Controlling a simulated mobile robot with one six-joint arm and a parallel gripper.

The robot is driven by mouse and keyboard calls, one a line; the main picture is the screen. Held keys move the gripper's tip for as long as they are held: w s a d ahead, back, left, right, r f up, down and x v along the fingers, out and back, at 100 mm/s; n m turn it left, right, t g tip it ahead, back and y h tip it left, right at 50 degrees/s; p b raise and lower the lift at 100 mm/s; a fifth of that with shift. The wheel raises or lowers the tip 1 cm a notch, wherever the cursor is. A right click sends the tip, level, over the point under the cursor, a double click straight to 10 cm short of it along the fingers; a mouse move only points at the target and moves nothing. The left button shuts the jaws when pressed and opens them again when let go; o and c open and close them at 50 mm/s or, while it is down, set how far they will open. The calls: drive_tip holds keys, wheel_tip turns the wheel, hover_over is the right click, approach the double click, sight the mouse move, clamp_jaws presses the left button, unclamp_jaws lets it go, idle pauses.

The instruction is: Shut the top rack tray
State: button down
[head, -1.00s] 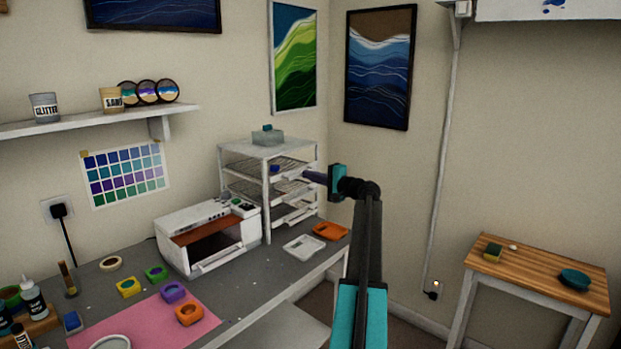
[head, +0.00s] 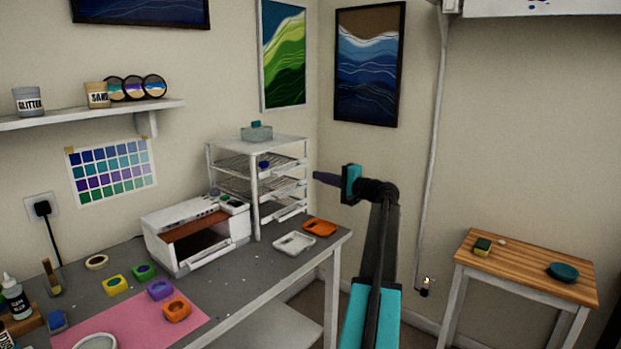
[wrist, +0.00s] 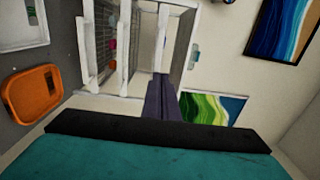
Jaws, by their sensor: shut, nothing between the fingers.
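The white drying rack (head: 254,200) stands at the back right of the workbench. Its top tray (head: 285,169) is the upper mesh shelf, with a small blue thing on it; its front looks about level with the rack's posts, though I cannot tell exactly. My gripper (head: 317,177) is shut and empty, pointing left, just right of the rack and apart from it. In the wrist view, my gripper's dark fingers (wrist: 160,98) point at the rack, whose tray fronts (wrist: 124,50) show as white bars.
A clear box (head: 257,134) stands on the rack. Lower trays (head: 290,191) sit beneath the top one. A white oven (head: 195,234) is to its left. An orange tray (head: 320,228) and a white tray (head: 293,243) lie on the bench in front. Open space lies to the right.

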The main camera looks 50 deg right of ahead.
drive_tip(key=shift+s+a+b, duration=0.15)
drive_tip(key=shift+s+b, duration=0.15)
drive_tip(key=shift+s, duration=1.75)
